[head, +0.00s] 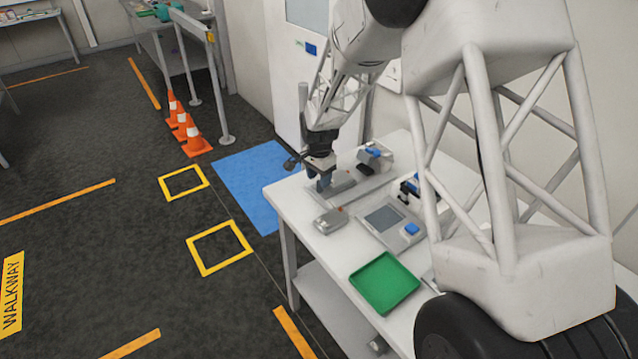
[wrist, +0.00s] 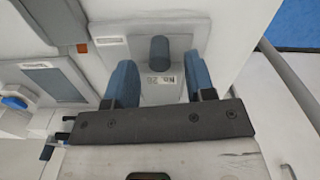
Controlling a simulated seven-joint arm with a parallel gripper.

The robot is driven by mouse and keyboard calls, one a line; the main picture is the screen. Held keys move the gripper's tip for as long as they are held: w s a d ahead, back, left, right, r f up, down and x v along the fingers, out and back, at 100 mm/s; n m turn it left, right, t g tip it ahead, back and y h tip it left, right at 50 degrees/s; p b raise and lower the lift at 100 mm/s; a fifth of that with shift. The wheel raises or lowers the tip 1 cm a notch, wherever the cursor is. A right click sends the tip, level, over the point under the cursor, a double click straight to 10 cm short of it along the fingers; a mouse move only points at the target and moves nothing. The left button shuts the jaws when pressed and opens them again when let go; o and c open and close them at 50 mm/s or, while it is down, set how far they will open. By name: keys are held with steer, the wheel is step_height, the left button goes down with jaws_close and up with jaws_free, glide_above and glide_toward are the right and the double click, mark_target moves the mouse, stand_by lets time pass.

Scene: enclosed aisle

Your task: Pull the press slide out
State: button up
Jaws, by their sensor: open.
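The press (head: 374,157) stands on the white table, a grey unit with a blue part on top. A low grey slide (head: 345,187) extends from it toward my gripper. In the wrist view a grey plate (wrist: 143,92) carries a dark blue-grey upright knob (wrist: 159,50) and a small printed label. My gripper (head: 324,185) is over the slide's near-left end, pointing down. Its two blue fingers show in the wrist view (wrist: 158,72), open, one on each side of the knob, with visible gaps. Whether the fingertips reach the knob's height is unclear.
A small grey box (head: 330,221) with an orange spot sits just in front. A grey device (head: 388,219) with a screen and blue button, and a green tray (head: 385,283), stand nearer. The table's left edge is close to my gripper; open floor lies beyond.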

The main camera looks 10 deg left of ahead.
steer(key=shift+r, duration=2.1)
steer(key=shift+s+d+r, duration=0.15)
steer(key=shift+d+r, duration=0.1)
steer(key=shift+r, duration=0.05)
steer(key=s+d+r+n+t, duration=0.1)
steer(key=s+d+r+n, duration=0.2)
steer(key=s+d+r, duration=1.6)
steer(key=s+d+n, duration=0.1)
steer(key=s+d, duration=0.3)
steer(key=s, duration=0.4)
steer(key=s+d+r+n+t, duration=0.1)
steer(key=s+d, duration=0.3)
steer(key=s, duration=0.4)
steer(key=s+d+r+n, duration=0.1)
steer(key=s+d+n, duration=0.1)
steer(key=s+d, duration=0.3)
steer(key=s, duration=0.3)
steer(key=shift+s+t, duration=0.25)
steer(key=shift+t, duration=0.05)
